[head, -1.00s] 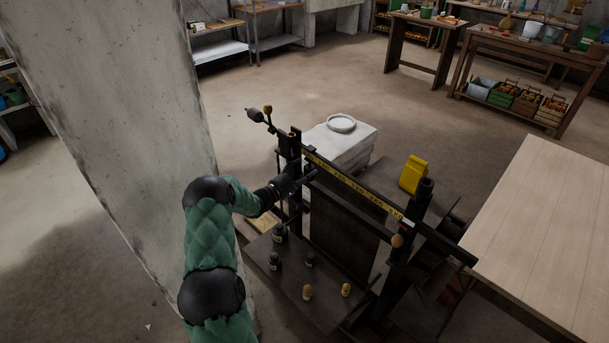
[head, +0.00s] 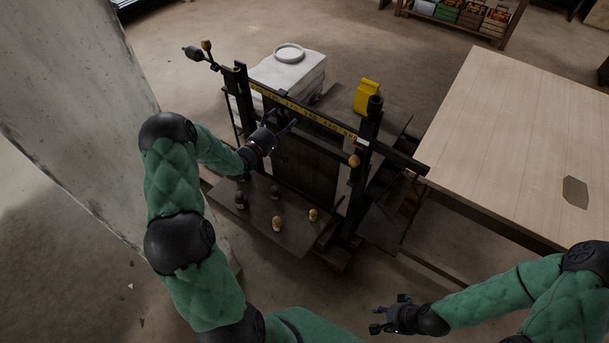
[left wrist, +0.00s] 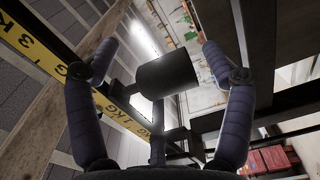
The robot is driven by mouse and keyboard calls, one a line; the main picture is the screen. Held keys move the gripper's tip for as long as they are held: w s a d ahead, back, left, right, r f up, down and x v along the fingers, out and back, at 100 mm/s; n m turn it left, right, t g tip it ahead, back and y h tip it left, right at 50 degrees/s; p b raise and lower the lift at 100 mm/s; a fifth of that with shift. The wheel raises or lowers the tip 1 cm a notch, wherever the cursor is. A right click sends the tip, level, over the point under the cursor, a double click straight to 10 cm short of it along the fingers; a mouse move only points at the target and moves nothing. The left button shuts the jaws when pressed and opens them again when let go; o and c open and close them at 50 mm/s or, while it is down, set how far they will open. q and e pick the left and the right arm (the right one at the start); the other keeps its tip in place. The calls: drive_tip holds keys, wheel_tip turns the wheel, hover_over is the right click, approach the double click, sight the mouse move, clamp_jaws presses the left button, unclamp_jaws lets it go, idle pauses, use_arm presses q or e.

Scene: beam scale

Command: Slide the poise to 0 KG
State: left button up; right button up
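The beam scale stands at centre in the head view, its beam carrying a yellow marked strip (head: 318,117). In the left wrist view the strip (left wrist: 122,112) shows 3 KG and 1 KG marks. A dark cylinder (left wrist: 167,74) on a thin stem, apparently the poise, is near the beam and between my left fingers. My left gripper (head: 287,128) is in front of the beam; its fingers (left wrist: 158,52) are open, with gaps on both sides of the cylinder. My right gripper (head: 374,319) is open and empty at the lower right, away from the scale.
Several small weights, including a wooden-topped one (head: 277,223), stand on the scale's front shelf (head: 293,240). A wooden table (head: 500,130) is at right; a concrete pillar (head: 75,100) at left.

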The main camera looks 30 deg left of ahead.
use_arm(q)
drive_tip(key=d, duration=0.5)
drive_tip(key=s+a+p, duration=0.1)
drive_tip(key=s+p, duration=0.1)
drive_tip(key=s, duration=0.9)
drive_tip(key=w+d+f+m+g+p, duration=0.1)
drive_tip(key=d+f+m+g+p, duration=0.2)
drive_tip(key=d+f+p, duration=0.5)
drive_tip(key=shift+w+d+f+g, duration=0.35)
drive_tip(key=shift+d+f+g, duration=0.5)
drive_tip(key=shift+d, duration=0.15)
drive_tip(key=a+r+n+t+b, duration=0.4)
drive_tip(key=a+r+b, duration=0.6)
drive_tip(key=b, duration=1)
drive_tip(key=w+m+b, duration=0.1)
drive_tip(key=w+b, duration=0.2)
drive_tip(key=w, duration=0.6)
drive_tip(key=shift+w+d+f+t, duration=0.15)
drive_tip(key=shift+w+f+t, duration=0.15)
drive_tip(key=shift+w+t, duration=0.1)
